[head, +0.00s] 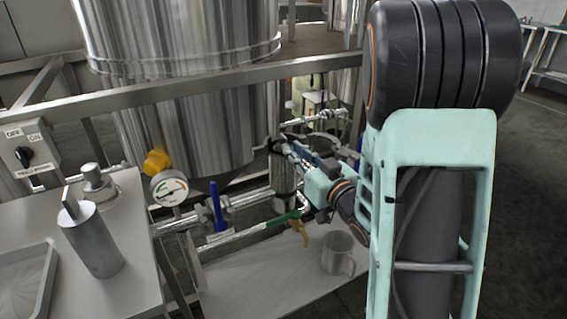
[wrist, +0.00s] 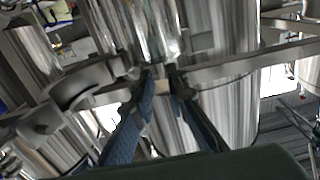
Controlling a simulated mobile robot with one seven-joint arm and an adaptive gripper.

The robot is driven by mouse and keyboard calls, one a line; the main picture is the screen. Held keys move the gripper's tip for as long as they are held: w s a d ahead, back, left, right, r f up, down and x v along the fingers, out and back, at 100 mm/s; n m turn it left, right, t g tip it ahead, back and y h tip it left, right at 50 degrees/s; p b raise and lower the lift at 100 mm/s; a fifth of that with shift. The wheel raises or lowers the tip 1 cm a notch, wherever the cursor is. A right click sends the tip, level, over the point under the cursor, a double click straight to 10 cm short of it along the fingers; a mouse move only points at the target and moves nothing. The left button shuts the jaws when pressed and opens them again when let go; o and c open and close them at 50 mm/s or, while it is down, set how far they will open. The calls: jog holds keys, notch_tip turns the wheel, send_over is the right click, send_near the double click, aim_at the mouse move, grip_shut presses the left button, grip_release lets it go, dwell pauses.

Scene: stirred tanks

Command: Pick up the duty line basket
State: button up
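No basket can be made out for sure. An upright metal strainer body (head: 284,180) stands in the pipework at mid-picture in the head view. My gripper (head: 276,144) reaches in from the right, with its dark fingertips at the top of that body. In the wrist view the two blue-padded fingers of my gripper (wrist: 163,76) lean together, their tips a small gap apart. A small pale patch shows between them; I cannot tell if it is held. A grey cylinder (head: 93,240) with a flat upright tab stands on the left bench.
The bench (head: 135,215) also bears a round knobbed metal piece (head: 97,185) and a shallow tray (head: 30,285). A metal mug (head: 338,253) stands on the low shelf. A rail crosses above.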

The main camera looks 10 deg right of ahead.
aim_at(282, 139)
jog(key=x, duration=0.6)
jog(key=shift+w+a+f+b, duration=0.1)
jog(key=shift+w+b, duration=0.15)
jog(key=shift+b, duration=0.1)
grip_shut()
